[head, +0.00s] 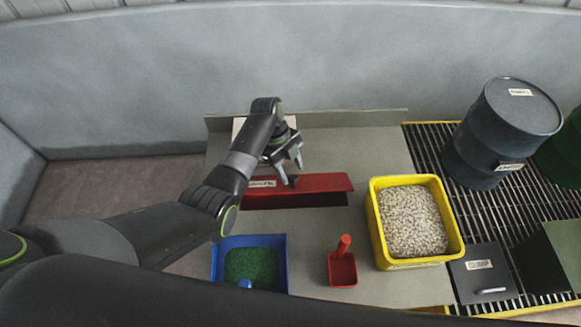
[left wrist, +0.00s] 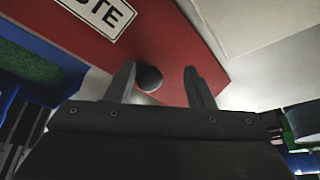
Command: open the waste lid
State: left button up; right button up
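The red waste lid (head: 325,184) lies across the grey worktop, with a white label (head: 262,183) on its left part. A small dark knob (head: 293,181) stands on the lid. A darker red strip shows below the lid's front edge; I cannot tell whether it is a wall or a gap. My left gripper (head: 288,167) is just above the knob, fingers apart and pointing down. In the left wrist view, the knob (left wrist: 150,78) shows between the open fingers (left wrist: 160,67), nearer the left one; contact is unclear. The label reads "…STE" there. My right gripper is not in view.
A blue bin (head: 283,243) with green granules and a red scoop (head: 342,270) are in front of the lid. A yellow bin (head: 458,245) of pale pellets stands to the right. A dark drum (head: 503,125) stands on a grating further right.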

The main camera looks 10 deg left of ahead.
pick_arm(q)
jog(key=p+v, duration=0.3)
jog(key=v, duration=1.4)
jog(key=shift+w+a+r, duration=0.1)
jog(key=shift+a, duration=0.05)
